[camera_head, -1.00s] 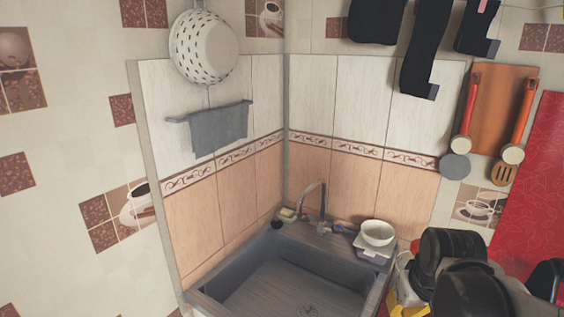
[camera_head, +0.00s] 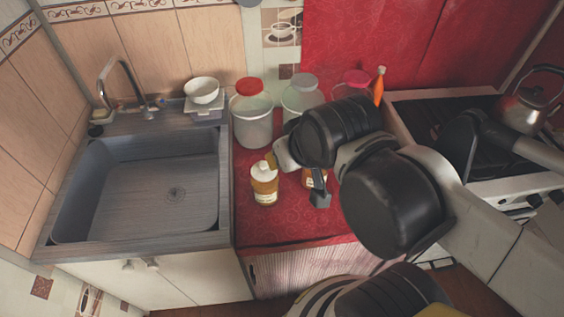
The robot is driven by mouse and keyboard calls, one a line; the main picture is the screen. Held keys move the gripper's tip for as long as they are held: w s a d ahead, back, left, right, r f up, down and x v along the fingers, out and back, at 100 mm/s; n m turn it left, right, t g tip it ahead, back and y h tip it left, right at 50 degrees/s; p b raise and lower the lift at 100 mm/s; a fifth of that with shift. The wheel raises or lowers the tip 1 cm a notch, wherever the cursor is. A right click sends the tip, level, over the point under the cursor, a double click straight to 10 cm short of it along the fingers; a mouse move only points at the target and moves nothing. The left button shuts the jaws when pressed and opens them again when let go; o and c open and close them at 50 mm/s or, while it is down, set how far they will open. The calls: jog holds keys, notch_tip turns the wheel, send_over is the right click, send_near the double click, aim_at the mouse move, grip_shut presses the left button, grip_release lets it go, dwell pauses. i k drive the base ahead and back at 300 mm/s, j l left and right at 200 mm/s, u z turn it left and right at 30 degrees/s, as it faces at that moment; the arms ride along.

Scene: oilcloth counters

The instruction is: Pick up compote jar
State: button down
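A small amber jar (camera_head: 264,190) with a pale lid and a label stands upright on the red counter, right of the sink. A second small amber item (camera_head: 308,181) is mostly hidden behind my gripper. I cannot tell which of them is the compote jar. My gripper (camera_head: 298,178) reaches over the counter from the right, its two fingers spread apart. One fingertip is close to the amber jar's lid; I cannot tell whether they touch. The other is in front of the second item. I see nothing held.
Large clear jars with a red lid (camera_head: 251,112), a grey lid (camera_head: 301,96) and a pink lid (camera_head: 352,84) stand behind. A kettle (camera_head: 525,108) stands on the stove. The sink (camera_head: 150,185) looks empty.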

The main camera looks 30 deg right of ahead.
aim_at(264, 195)
jog(key=k+l, duration=0.45)
jog(key=l, duration=0.15)
jog(key=k+l, duration=0.4)
jog(key=l, duration=0.15)
